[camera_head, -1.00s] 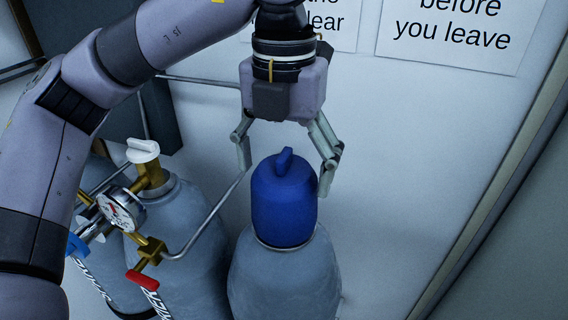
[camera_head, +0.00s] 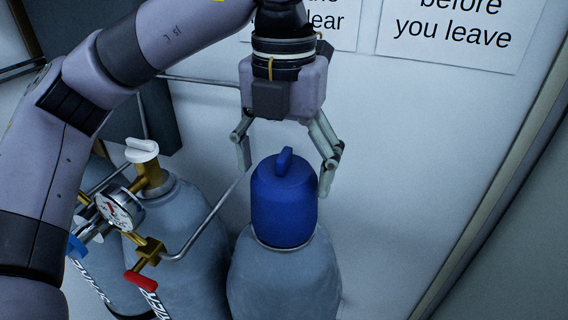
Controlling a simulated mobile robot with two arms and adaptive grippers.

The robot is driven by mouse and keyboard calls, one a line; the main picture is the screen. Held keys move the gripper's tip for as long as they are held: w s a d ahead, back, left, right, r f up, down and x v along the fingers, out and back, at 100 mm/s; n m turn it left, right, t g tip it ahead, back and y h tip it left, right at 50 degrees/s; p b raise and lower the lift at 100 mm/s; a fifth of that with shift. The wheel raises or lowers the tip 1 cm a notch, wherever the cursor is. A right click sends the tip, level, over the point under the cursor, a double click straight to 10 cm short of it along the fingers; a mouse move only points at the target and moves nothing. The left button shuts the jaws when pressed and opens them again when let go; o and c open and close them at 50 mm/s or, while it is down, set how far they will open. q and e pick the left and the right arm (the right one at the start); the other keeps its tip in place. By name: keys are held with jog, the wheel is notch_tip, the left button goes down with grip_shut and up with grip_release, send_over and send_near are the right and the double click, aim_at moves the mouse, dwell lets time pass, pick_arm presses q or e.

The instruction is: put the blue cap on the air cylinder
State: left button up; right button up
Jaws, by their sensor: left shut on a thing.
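The blue cap (camera_head: 284,205) is upright, with a looped handle on top. It sits over the top of the front grey air cylinder (camera_head: 284,278), roughly in line with it, and hides the cylinder's neck. My left gripper (camera_head: 286,178) comes down from above with one finger on each side of the cap's upper part. The right fingertip lies by the cap's right side; the exact contact at the left finger is hard to see. My right gripper is not in view.
Two more grey cylinders stand close on the left, with a white-knobbed brass valve (camera_head: 147,165), a pressure gauge (camera_head: 120,209), a red-handled valve (camera_head: 143,270) and bent metal pipes. A pale wall with printed signs (camera_head: 450,28) is behind. The right side is clear.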

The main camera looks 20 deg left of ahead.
pick_arm(q)
jog(key=o, duration=1.2)
jog(key=shift+r+p, duration=2.1)
jog(key=shift+r, duration=2.95)
jog(key=shift+c, duration=0.6)
grip_shut()
